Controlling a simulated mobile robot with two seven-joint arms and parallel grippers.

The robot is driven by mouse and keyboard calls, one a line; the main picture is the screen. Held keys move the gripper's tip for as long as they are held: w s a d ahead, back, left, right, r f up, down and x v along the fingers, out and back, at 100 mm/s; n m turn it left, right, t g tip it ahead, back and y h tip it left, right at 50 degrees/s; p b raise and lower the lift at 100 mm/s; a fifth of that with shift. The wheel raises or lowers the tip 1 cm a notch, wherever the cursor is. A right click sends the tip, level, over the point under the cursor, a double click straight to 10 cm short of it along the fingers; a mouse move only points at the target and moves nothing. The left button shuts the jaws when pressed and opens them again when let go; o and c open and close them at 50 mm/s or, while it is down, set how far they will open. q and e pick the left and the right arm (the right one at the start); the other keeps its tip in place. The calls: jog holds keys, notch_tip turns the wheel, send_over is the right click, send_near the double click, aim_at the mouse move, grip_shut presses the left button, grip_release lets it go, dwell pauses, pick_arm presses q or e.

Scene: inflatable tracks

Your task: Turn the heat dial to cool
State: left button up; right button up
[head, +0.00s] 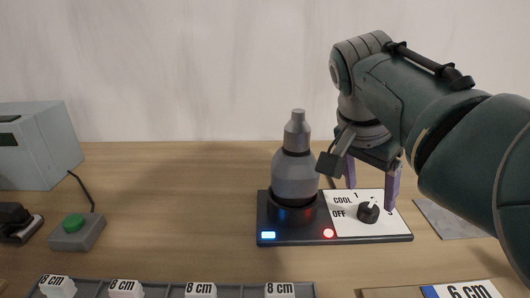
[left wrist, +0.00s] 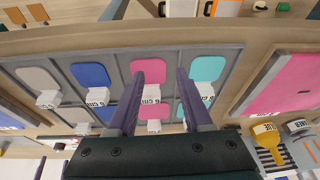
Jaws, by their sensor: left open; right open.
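The heat dial (head: 367,213) is a black knob on the white face of the heater's control panel (head: 345,225). Its light pointer mark seems to point up and to the right, away from COOL. COOL is printed up and left of it, OFF to its left and 1 above it. My right gripper (head: 370,198) is open over the dial, fingers pointing down, one at the back left and one at the right. I cannot tell whether they touch it. My left gripper (left wrist: 165,70) is open and empty in the left wrist view, above a compartmented tray.
A grey nozzle-shaped heater (head: 295,175) stands on the black base left of the dial, with blue and red lights. A green-button box (head: 78,232) and a grey machine (head: 38,145) are at left. The grey tray (head: 170,290) with 8 cm labels runs along the front.

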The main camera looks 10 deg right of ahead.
aim_at(370, 207)
pick_arm(q)
notch_tip(370, 207, down, 2)
jog(key=shift+w+a+f+b, duration=0.1)
jog(key=shift+f+b, duration=0.05)
jog(key=shift+b, duration=0.75)
pick_arm(e)
jog(key=x, duration=0.5)
jog(key=shift+d+f, duration=0.1)
jog(key=shift+w, duration=0.1)
pick_arm(q)
jog(key=shift+w, duration=0.1)
pick_arm(e)
grip_shut()
